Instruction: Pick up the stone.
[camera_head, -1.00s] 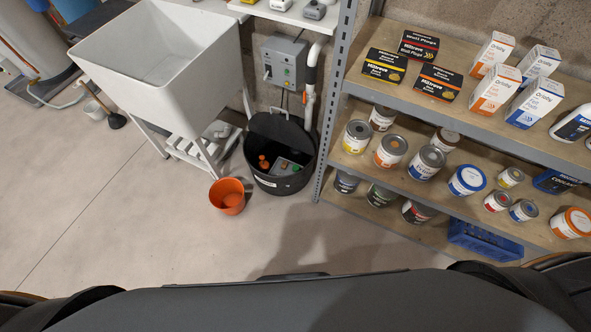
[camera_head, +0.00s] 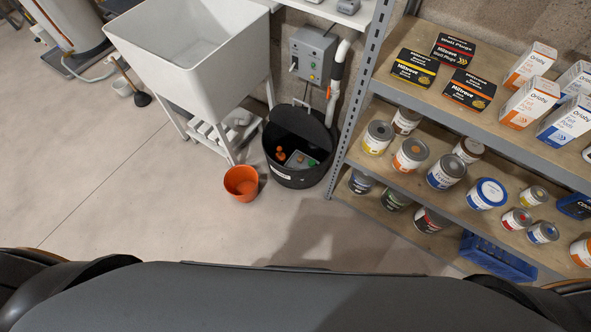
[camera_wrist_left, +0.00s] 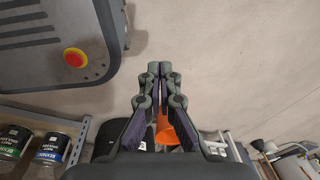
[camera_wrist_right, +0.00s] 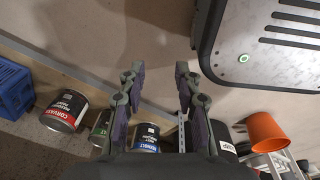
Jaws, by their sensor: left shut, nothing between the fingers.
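I cannot make out a stone for certain in any view. A black tub (camera_head: 270,165) with its lid raised holds a grey piece, small orange pieces and something green; these are too small to name. My left gripper (camera_wrist_left: 159,68) is shut and empty in the left wrist view, above the floor. My right gripper (camera_wrist_right: 157,72) is open and empty in the right wrist view, its fingers apart. Neither gripper shows in the head view.
An orange bucket (camera_head: 241,184) stands on the floor before the tub. A white sink (camera_head: 190,60) is left of them. A shelf rack (camera_head: 440,115) with boxes, cans and a blue crate (camera_head: 497,258) stands at the right.

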